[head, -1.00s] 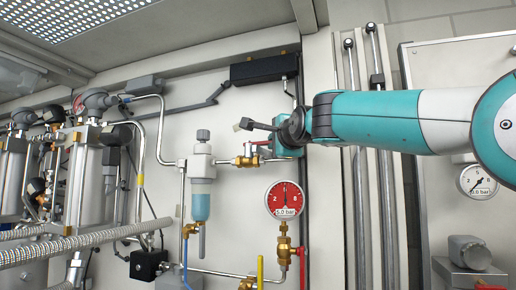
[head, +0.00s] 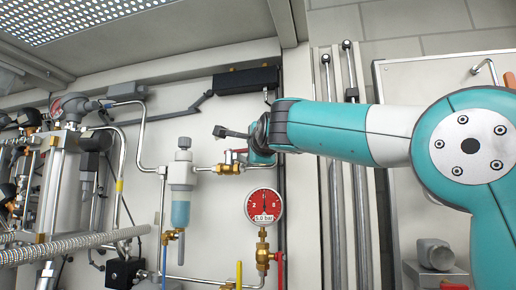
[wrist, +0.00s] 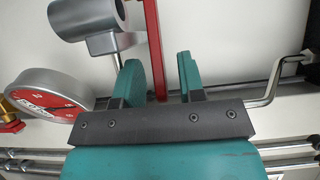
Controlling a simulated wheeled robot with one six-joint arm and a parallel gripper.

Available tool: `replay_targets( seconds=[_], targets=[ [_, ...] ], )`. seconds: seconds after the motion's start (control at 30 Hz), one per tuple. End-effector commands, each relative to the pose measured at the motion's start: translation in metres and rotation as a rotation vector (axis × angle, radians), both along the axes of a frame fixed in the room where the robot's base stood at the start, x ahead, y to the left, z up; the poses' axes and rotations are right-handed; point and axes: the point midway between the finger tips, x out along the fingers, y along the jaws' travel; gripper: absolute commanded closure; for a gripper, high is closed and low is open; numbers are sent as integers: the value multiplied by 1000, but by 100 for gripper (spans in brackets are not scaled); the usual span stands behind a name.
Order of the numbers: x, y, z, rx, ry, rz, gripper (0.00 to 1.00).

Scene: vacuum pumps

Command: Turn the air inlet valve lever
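A brass valve (head: 228,169) with a red lever (head: 236,152) sits on the horizontal pipe right of the blue-bottomed filter in the head view. My gripper (head: 256,158) is just right of this valve, partly hidden by the arm. In the wrist view my gripper (wrist: 160,80) has its two teal fingers apart, with a gap between them. A long red lever (wrist: 153,45) runs down the picture into that gap, nearer the left finger. I cannot tell whether a finger touches it.
A red pressure gauge (head: 264,206) hangs below the arm; a gauge also shows in the wrist view (wrist: 48,97). Vertical pipes (head: 337,220) stand behind my arm. Braided hoses (head: 70,245) cross the lower left.

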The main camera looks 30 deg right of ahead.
Motion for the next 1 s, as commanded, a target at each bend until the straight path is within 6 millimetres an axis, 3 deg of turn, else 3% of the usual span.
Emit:
replay_targets(
  seconds=[0.17,0.7,1.0],
  targets=[
    [-20,6,-3,0,-4,4,64],
    [-146,35,-3,3,-2,7,64],
    [-168,39,0,1,-1,1,64]
  ],
)
